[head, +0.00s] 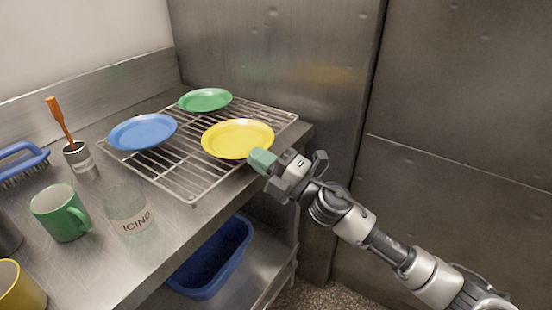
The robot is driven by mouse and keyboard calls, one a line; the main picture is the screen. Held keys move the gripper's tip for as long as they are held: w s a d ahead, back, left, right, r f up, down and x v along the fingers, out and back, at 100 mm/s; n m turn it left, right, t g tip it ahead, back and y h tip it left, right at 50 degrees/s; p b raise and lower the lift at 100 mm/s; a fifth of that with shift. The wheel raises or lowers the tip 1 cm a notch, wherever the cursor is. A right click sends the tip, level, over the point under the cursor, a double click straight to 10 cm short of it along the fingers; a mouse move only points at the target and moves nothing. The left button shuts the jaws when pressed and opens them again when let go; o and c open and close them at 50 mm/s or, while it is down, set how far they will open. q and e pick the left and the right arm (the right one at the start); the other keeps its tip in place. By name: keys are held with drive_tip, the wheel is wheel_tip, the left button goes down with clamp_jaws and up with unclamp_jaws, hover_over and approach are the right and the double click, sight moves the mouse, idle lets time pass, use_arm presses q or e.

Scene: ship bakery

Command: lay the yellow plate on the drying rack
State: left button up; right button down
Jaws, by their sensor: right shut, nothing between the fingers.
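The yellow plate (238,138) lies on the front right part of the wire drying rack (191,181). A blue plate (143,131) and a green plate (205,99) also lie on the rack, to the left and at the back. My right gripper (262,160) is at the near right edge of the yellow plate, shut and empty, with green fingertips. I cannot tell whether the fingertips touch the plate's rim. My left gripper is not in view.
On the counter (100,260) stand a green mug (60,212), a clear jar marked ICING (128,212), a tin holding an orange-handled tool (77,157), a blue brush (20,160) and a yellow mug (18,288). A blue bin (213,262) sits below. Metal walls close the back and right.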

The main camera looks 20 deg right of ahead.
drive_tip(key=s+r+n+g+b, duration=0.2)
drive_tip(key=s+r+n+g, duration=0.25)
drive_tip(key=n+g, duration=0.9)
drive_tip(key=d+r+n+t+h, duration=0.1)
drive_tip(key=d+n+t+h, duration=0.3)
drive_tip(key=d+h, duration=0.6)
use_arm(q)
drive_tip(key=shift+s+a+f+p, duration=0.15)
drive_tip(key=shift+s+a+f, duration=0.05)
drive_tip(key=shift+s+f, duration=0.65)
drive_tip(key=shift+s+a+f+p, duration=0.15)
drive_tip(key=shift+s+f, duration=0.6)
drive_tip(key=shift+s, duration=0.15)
use_arm(e)
drive_tip(key=w+a+f+y, duration=0.1)
drive_tip(key=w+a+f, duration=0.4)
drive_tip(key=w, duration=0.4)
drive_tip(key=shift+f, duration=0.9)
drive_tip(key=shift+a, duration=0.1)
